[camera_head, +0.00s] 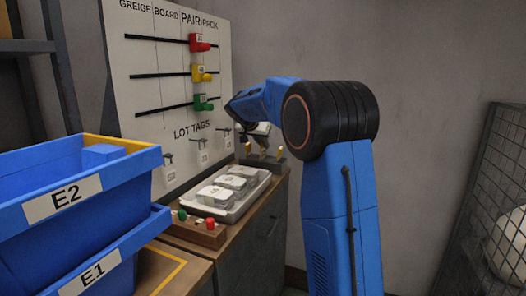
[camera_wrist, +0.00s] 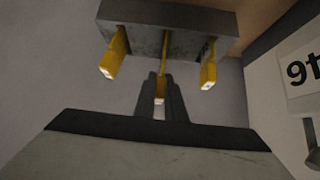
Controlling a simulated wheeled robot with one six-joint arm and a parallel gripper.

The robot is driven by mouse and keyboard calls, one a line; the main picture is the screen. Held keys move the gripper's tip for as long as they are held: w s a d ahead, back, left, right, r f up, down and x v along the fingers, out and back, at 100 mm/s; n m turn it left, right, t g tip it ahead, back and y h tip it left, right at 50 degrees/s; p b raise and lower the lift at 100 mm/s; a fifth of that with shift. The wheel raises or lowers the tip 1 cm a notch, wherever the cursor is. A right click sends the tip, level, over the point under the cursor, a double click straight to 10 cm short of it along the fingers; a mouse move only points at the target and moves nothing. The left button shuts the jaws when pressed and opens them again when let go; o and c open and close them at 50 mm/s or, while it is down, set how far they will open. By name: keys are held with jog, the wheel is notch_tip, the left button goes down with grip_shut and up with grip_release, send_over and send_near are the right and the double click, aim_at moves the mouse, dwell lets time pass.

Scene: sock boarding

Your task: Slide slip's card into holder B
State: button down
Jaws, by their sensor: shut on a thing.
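My gripper (camera_wrist: 160,97) is shut on the middle one of three yellow upright pieces (camera_wrist: 164,45) in the wrist view. The other yellow pieces stand to its left (camera_wrist: 115,55) and right (camera_wrist: 208,65), each with a pale end. All three are set in a grey block (camera_wrist: 165,22). In the head view the block (camera_head: 270,163) sits at the back of the counter, and my arm partly hides the gripper. I cannot tell which piece is slip's card, and I can read no label for holder B.
A white board (camera_head: 150,75) with red, yellow and green sliders and LOT TAGS hooks stands beside the block. A tray of grey packs (camera_head: 262,183) and a button box (camera_head: 195,231) are in front. Blue bins (camera_head: 75,190) are at left, a wire cage (camera_head: 495,170) at right.

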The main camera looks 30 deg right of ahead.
notch_tip(320, 180, up, 7)
jog(key=shift+f, duration=0.1)
dwell(0.4)
